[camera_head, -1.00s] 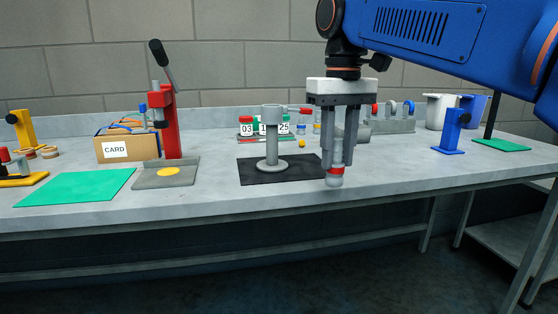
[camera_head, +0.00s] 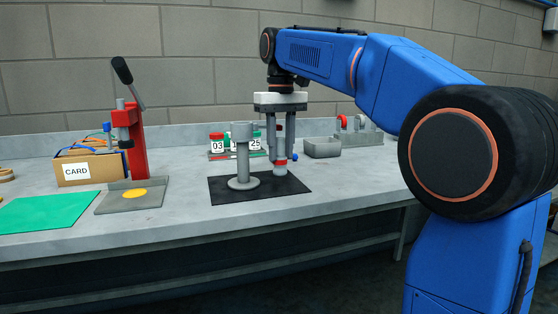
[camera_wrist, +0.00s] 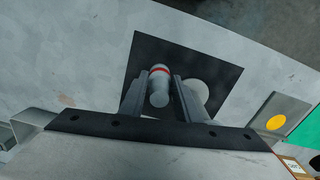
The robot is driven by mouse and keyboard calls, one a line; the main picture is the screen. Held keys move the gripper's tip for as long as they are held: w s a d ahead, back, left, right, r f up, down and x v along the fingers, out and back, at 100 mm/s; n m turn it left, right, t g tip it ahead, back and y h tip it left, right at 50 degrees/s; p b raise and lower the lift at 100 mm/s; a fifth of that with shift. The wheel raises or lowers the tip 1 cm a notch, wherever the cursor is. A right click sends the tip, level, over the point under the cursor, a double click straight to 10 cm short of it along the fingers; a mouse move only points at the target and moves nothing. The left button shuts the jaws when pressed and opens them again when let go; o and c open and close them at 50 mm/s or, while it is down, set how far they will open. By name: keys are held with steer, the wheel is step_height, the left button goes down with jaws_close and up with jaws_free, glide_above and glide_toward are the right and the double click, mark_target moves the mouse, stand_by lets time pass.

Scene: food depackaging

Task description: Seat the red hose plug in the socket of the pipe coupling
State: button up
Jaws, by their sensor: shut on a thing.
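My gripper (camera_head: 281,155) is shut on the hose plug (camera_head: 281,170), a grey cylinder with a red band. The plug hangs upright below the fingers, over the right part of the black mat (camera_head: 222,196). The grey pipe coupling (camera_head: 243,158) stands upright on a round base on this mat, just left of the plug and apart from it. The socket opening cannot be made out. In the wrist view, the plug (camera_wrist: 160,85) shows between the two fingers. A pale disc of the coupling (camera_wrist: 198,92) shows behind the right finger, partly hidden.
A red press (camera_head: 136,145) on a grey plate with a yellow disc stands left. Beyond are a green mat (camera_head: 45,213) and a cardboard box (camera_head: 88,168). Numbered jars (camera_head: 217,144) stand behind the coupling; a grey bin (camera_head: 322,149) is behind right. The front table strip is clear.

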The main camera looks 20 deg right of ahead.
mark_target(279, 159)
steer(key=shift+w+f, duration=0.1)
steer(key=shift+w, duration=0.7)
steer(key=shift+f, duration=1.65)
steer(key=shift+f, duration=0.1)
steer(key=o, duration=1.2)
steer(key=shift+c, duration=0.2)
step_height(279, 159, up, 12)
steer(key=shift+r, duration=0.15)
